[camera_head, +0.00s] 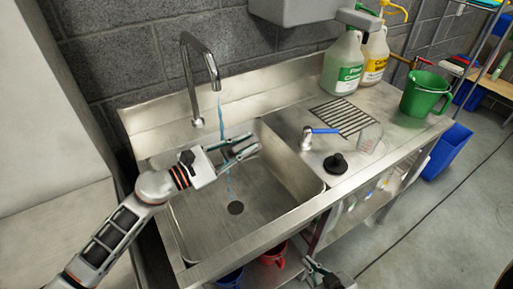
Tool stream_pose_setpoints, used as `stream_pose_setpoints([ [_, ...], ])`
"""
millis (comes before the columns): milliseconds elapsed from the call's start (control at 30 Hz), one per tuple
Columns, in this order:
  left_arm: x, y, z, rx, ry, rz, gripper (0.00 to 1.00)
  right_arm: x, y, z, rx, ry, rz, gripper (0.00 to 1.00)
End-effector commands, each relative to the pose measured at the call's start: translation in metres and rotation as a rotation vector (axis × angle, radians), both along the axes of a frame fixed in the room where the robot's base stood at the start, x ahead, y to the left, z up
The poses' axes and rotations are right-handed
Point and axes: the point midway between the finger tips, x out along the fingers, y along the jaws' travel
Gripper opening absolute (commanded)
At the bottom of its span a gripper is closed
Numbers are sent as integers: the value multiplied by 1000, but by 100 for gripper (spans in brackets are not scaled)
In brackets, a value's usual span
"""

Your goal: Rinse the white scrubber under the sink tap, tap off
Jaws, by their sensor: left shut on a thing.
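The sink tap (188,55) arches over the left of the steel sink basin (275,215). A blue water stream (220,115) falls from its spout, and blue water shows again below my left gripper. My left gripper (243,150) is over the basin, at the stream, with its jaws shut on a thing. The white scrubber is hard to make out between the fingers. A tap lever with a blue handle (322,131) stands on the counter right of the basin. My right gripper (325,276) is partly in view at the bottom edge, in front of the sink; its jaws are unclear.
A black round knobbed object (336,164) and a clear cup (370,138) sit on the right counter by a drain grate (343,116). Behind are a green-labelled jug (343,65), a yellow-labelled jug (375,55) and a green bucket (424,94). A red bucket (273,256) is below.

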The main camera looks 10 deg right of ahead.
Motion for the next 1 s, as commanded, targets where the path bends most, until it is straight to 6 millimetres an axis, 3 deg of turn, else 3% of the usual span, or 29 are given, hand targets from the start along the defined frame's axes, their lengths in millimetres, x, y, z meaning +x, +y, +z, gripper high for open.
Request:
stream_pose_setpoints([
  [267,15,36,-1,0,-1,2,0,1,12,-1,15,-11,18,0],
  [600,31,76,0,1,0,2,0,4,11,-4,14,-21,18,0],
  [1000,37,92,1,-1,0,1,0,2,9,-11,9,-11,16,0],
])
